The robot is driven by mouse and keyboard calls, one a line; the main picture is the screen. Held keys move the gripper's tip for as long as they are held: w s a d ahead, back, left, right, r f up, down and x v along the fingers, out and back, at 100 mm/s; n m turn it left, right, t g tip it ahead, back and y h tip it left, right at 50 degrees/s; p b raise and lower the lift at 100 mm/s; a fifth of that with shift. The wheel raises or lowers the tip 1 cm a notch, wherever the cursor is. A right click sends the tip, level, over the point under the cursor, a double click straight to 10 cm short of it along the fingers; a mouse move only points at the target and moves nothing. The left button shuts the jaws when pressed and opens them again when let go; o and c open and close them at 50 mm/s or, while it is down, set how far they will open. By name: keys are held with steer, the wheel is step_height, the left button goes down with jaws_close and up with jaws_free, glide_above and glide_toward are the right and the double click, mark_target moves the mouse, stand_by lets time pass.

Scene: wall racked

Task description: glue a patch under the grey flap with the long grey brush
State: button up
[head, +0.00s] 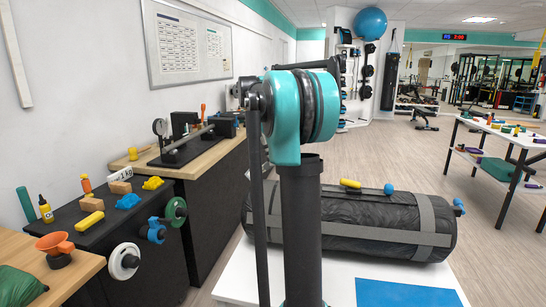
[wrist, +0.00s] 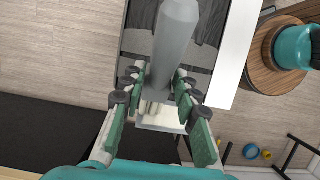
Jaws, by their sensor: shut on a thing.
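In the wrist view my gripper (wrist: 160,86) is shut on a long grey tool, which looks like the grey brush (wrist: 176,42). In the head view the black bag (head: 345,217) with grey straps (head: 433,225) lies on a white table. I cannot make out a separate grey flap or a patch. My gripper is hidden or out of the head view.
A yellow piece (head: 351,183) and a blue ball (head: 389,188) show at the bag's top. A blue sheet (head: 405,292) lies on the white table (head: 345,268). Workbenches with tools and an orange funnel (head: 56,243) stand left. Open floor (head: 410,160) lies behind the bag.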

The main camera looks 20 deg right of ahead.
steer(key=shift+s+a, duration=0.8)
steer(key=shift+s, duration=0.35)
steer(key=shift+s+a, duration=0.75)
steer(key=shift+s, duration=0.35)
steer(key=shift+w, duration=0.15)
steer(key=shift+w+d, duration=0.8)
steer(key=shift+w, duration=0.3)
steer(key=shift+w+d, duration=0.8)
steer(key=shift+w, duration=0.3)
steer(key=shift+a, duration=0.1)
